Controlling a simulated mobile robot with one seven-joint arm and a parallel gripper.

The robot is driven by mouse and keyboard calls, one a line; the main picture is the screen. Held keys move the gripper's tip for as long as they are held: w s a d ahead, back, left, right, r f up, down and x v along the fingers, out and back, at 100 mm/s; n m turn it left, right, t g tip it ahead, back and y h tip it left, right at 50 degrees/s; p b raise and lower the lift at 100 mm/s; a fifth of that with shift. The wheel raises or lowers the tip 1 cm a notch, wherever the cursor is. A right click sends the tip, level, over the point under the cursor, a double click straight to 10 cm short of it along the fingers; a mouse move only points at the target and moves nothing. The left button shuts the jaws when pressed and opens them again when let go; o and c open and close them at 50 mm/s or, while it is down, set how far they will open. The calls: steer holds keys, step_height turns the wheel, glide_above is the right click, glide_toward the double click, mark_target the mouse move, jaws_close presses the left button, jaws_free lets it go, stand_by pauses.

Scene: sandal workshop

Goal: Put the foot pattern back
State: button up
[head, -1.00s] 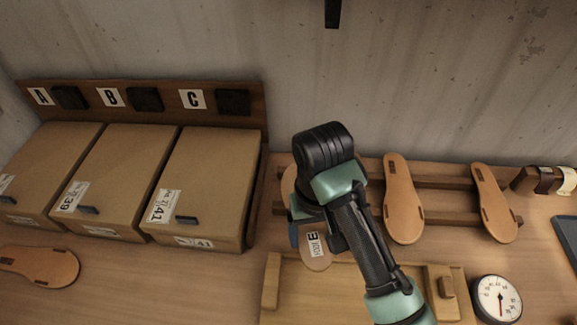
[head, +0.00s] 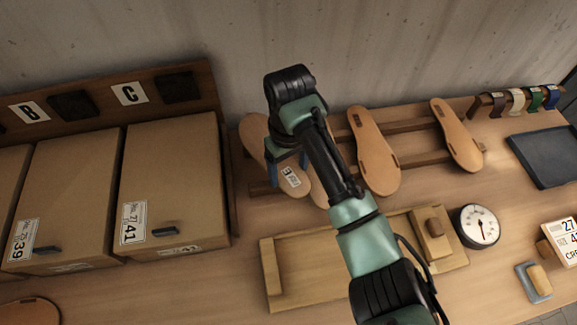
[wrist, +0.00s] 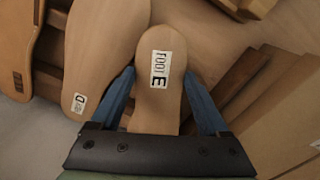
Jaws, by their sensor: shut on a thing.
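My gripper (head: 288,170) is shut on the foot pattern, a flat tan sole shape with a white label. In the wrist view the foot pattern (wrist: 152,105) stands between the two blue fingers, and its label reads "FOOT E". In the head view my gripper and arm hide part of the foot pattern (head: 297,190). It is at the left end of a wooden rack (head: 408,124); I cannot tell whether it touches the rack.
Tan soles (head: 372,150) and (head: 457,132) lean on the rack to the right. Cardboard boxes (head: 175,180) stand at left. A wooden board with blocks (head: 325,275) lies in front, beside a round dial (head: 477,226). A dark tray (head: 548,155) lies at right.

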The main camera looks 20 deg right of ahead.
steer(key=shift+f, duration=0.25)
steer(key=shift+f, duration=0.55)
steer(key=o, duration=1.3)
steer(key=shift+c, duration=0.2)
step_height(320, 180, up, 13)
steer(key=p, duration=0.2)
